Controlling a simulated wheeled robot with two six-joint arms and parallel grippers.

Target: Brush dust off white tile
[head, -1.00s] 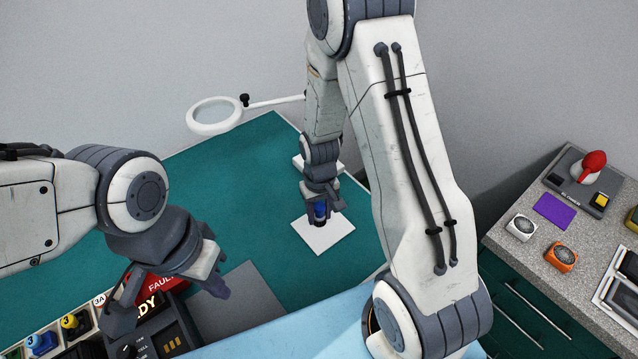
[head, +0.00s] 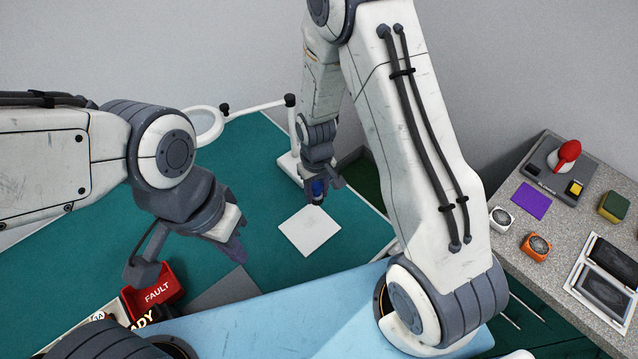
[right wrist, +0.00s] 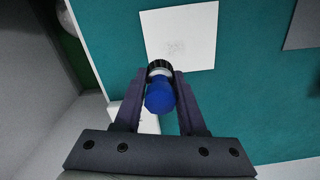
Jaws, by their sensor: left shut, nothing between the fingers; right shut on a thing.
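The white tile (head: 309,231) lies flat on the green mat, and a faint grey dust patch (right wrist: 176,47) shows near its middle in the right wrist view. My right gripper (head: 318,192) is shut on a blue-handled brush (right wrist: 160,95), with a dark band and pale part at its far end. The brush is by the tile's far edge; whether it touches the tile I cannot tell. My left gripper (head: 238,252) is shut and empty, above the mat to the left of the tile.
A white magnifier lamp (head: 206,124) stands behind the tile. A red FAULT bin (head: 157,287) and a grey pad (head: 222,289) are at the front left. A side counter (head: 508,190) at right holds a purple pad (head: 531,201) and several devices.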

